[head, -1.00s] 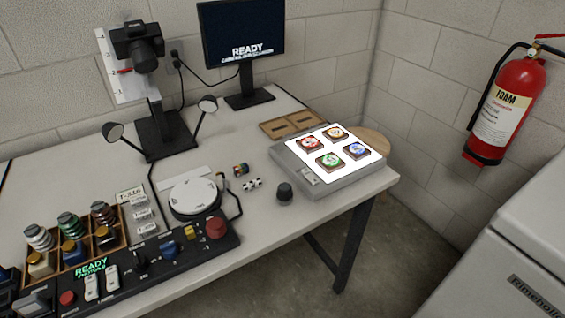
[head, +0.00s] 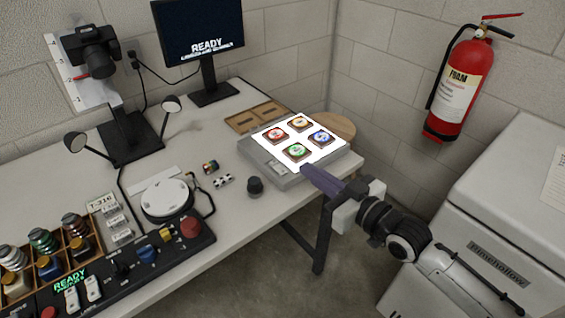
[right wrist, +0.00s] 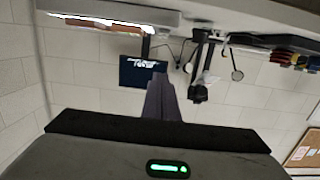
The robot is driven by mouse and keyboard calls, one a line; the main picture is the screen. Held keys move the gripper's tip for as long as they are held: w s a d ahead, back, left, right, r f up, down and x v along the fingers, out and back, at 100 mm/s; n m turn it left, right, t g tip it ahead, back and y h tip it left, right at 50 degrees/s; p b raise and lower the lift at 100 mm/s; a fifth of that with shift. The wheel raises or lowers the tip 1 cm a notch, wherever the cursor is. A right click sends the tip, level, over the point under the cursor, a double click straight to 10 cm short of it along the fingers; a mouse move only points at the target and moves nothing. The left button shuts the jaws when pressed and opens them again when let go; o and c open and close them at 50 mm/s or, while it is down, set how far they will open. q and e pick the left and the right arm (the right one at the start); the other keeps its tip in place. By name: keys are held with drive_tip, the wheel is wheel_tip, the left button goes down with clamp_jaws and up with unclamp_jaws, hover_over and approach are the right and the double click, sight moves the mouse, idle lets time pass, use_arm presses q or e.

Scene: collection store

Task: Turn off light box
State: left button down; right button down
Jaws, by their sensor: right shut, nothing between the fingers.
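The light box (head: 262,158) is a grey slab near the table's right end, its top glowing white. Several coloured discs on dark square bases lie on it. A small switch plate (head: 277,167) shows at its front left. My right gripper (head: 307,171) is shut and empty, its fingertips at the box's front edge, to the right of the switch plate. I cannot tell whether it touches. In the right wrist view, the shut fingers (right wrist: 160,88) point away from the camera and the box's underside edge (right wrist: 110,17) shows above. My left gripper is not in view.
A black knob (head: 255,186) stands left of the box. A control panel (head: 140,268), a round white turntable (head: 168,198) and a monitor (head: 200,40) are on the table.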

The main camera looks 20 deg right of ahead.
hover_over(282, 171)
drive_tip(key=shift+s+f, duration=0.1)
drive_tip(key=shift+f, duration=0.45)
wheel_tip(282, 171, down, 3)
drive_tip(key=shift+b, duration=0.5)
drive_tip(key=shift+f, duration=0.55)
